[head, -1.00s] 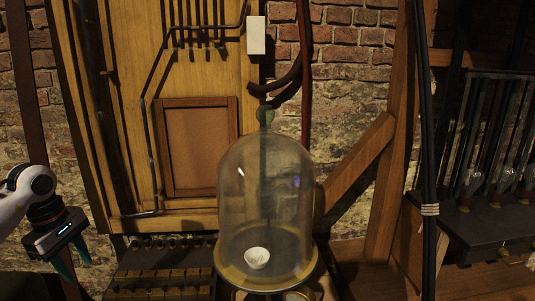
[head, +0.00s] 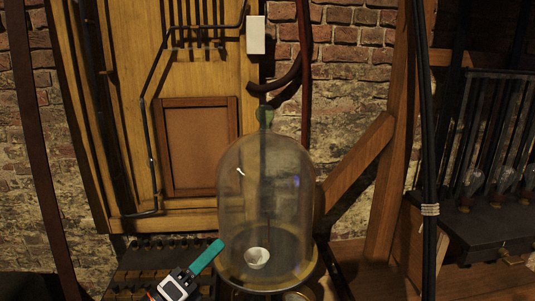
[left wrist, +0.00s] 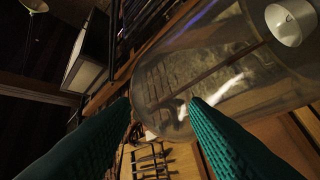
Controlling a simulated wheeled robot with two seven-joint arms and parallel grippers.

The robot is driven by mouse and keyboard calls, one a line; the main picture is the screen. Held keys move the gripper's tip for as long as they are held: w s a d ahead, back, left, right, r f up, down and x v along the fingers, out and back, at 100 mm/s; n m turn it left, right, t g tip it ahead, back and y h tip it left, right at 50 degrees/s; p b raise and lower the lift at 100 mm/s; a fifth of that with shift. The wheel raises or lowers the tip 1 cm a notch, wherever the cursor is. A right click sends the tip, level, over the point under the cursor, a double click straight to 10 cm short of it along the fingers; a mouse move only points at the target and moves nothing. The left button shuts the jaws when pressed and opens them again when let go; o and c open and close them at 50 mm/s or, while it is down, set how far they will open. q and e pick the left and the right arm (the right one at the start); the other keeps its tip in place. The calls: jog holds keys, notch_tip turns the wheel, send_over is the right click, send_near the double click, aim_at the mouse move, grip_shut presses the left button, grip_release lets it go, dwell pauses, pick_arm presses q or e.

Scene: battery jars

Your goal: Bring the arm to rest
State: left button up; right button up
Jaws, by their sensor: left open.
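My left gripper (head: 204,262) is low in the head view, just left of the glass bell jar's base, with a teal finger pointing up and to the right. In the left wrist view its two teal fingers (left wrist: 158,104) are spread apart with nothing held between them. The glass bell jar (head: 266,190) stands upright with a small white cup (head: 257,258) inside. The jar also shows behind the fingers in the left wrist view (left wrist: 215,75). I cannot tell whether the finger touches the jar. My right gripper is not in view.
A dark rack with rows of blocks (head: 150,265) lies left of the jar, partly behind my gripper. A wooden panel (head: 198,147) and brick wall stand behind. Black cables (head: 428,150) hang at right, before a dark bench with glass tubes (head: 475,225).

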pick_arm(q)
jog(key=s+a+f+n+y, duration=0.3)
jog(key=a+f+n+y, duration=0.2)
jog(key=f+n+y, duration=0.5)
jog(key=s+a+f+n+y, duration=0.3)
jog(key=a+f+n+y, duration=0.25)
jog(key=n, duration=0.85)
jog(key=s+f+n+g, duration=0.4)
jog(key=s+f+g, duration=0.2)
jog(key=s, duration=0.4)
jog(key=s+f+n+g, duration=0.4)
jog(key=s+f+g, duration=0.25)
jog(key=s, duration=0.45)
notch_tip(320, 180, down, 32)
jog(key=s+d+g+b, duration=0.1)
jog(key=s+g+b, duration=0.1)
jog(key=b, duration=0.4)
jog(key=s+a+f+b, duration=0.1)
jog(key=s+f+b, duration=0.1)
jog(key=s+f, duration=0.6)
jog(key=s+a+f+b, duration=0.2)
jog(key=s+f, duration=0.6)
jog(key=f, duration=0.4)
jog(key=shift+f+g, duration=0.35)
jog(key=shift+s, duration=0.1)
